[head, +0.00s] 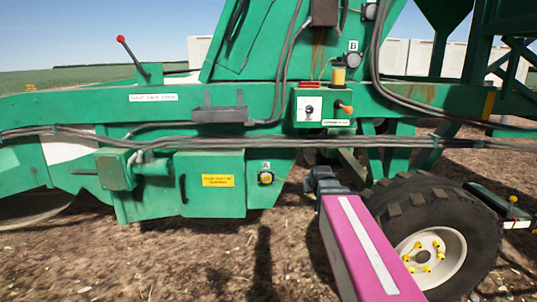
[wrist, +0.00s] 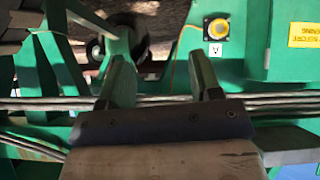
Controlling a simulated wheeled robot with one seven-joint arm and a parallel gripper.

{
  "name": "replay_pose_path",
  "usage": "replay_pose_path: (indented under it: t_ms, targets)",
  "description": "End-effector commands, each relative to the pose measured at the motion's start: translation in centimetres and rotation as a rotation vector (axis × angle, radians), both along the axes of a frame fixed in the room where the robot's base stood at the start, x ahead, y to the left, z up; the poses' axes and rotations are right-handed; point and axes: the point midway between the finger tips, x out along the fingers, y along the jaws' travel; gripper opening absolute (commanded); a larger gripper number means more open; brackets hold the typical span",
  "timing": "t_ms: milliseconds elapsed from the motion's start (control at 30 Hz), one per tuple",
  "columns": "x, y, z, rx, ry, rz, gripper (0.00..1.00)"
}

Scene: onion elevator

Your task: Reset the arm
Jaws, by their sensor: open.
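My gripper (wrist: 160,78) shows in the wrist view with its two fingers well apart and nothing between them. It hangs in front of the green onion elevator frame, with cables crossing behind the fingers. In the head view my magenta arm (head: 367,250) reaches from the bottom edge up toward the machine (head: 70,108), left of the big tyre. Its dark end (head: 322,182) is close to the lower frame; I cannot make out the fingers there. Whether any part touches the machine cannot be told.
A yellow round button (head: 265,178) sits on the green panel, beside a yellow label (head: 217,181). The button also shows upside down in the wrist view (wrist: 215,27). A tyre (head: 437,235) stands right of my arm. A control box (head: 322,108) with an orange-tipped knob is above. Bare soil lies below.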

Motion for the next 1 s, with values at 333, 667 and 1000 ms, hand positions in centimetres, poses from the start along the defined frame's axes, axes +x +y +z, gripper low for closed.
replay_pose_path:
  t_ms: [333, 667, 1000]
  targets:
    - [-10.5, 0.0, -14.4, 0.046, 0.46, -0.066, 0.58]
    - [-19.1, 0.0, -21.6, 0.061, 0.777, -0.127, 0.58]
    - [-20.2, 0.0, -22.3, 0.061, 0.818, -0.137, 0.58]
